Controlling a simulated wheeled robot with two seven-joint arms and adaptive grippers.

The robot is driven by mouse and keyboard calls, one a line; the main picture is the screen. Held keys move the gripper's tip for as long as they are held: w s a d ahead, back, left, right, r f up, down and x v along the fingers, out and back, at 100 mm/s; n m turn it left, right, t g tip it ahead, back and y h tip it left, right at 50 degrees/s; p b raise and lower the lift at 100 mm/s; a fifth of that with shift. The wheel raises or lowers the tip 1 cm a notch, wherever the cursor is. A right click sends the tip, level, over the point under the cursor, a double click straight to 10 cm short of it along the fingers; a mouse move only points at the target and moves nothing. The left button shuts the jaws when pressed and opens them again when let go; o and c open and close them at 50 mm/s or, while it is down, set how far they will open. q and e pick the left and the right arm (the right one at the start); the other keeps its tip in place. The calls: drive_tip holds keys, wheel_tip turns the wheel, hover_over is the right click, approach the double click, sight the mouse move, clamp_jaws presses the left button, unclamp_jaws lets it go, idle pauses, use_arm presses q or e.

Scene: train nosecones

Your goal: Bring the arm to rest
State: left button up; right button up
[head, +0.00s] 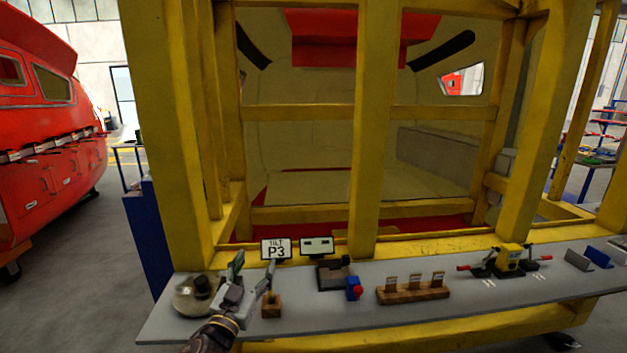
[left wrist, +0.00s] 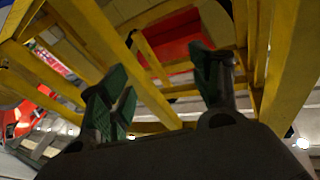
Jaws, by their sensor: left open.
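In the left wrist view the gripper's green-padded fingers (left wrist: 165,95) stand wide apart, with the yellow frame and a red panel beyond. My right gripper is not seen in either view.
The shelf runs along a yellow frame (head: 372,130). A red nosecone (head: 45,190) stands at left.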

use_arm(q)
drive_tip(key=s+a+f+n+g+y, duration=0.2)
drive_tip(key=s+a+f+g+y, duration=0.15)
drive_tip(key=f, duration=0.45)
drive_tip(key=s+a+f+n+g+y, duration=0.25)
drive_tip(key=s+a+f+g, duration=0.2)
drive_tip(key=f, duration=0.25)
drive_tip(key=s+f+m+g+h, duration=0.1)
drive_tip(key=s+f+g, duration=0.35)
drive_tip(key=s, duration=0.55)
drive_tip(key=s+f+m+g+h, duration=0.1)
drive_tip(key=s+f+g, duration=0.4)
drive_tip(key=s, duration=0.5)
drive_tip(key=s+f, duration=0.3)
drive_tip(key=f, duration=3.2)
drive_tip(key=s+a+f, duration=0.2)
drive_tip(key=s+f, duration=0.7)
drive_tip(key=s, duration=0.2)
drive_tip(key=s+a+f+g, duration=0.1)
drive_tip(key=s+f, duration=0.9)
drive_tip(key=s, duration=0.1)
drive_tip(key=shift+a+f+y, duration=0.15)
drive_tip(key=shift+a+y, duration=0.15)
drive_tip(key=shift+a, duration=0.05)
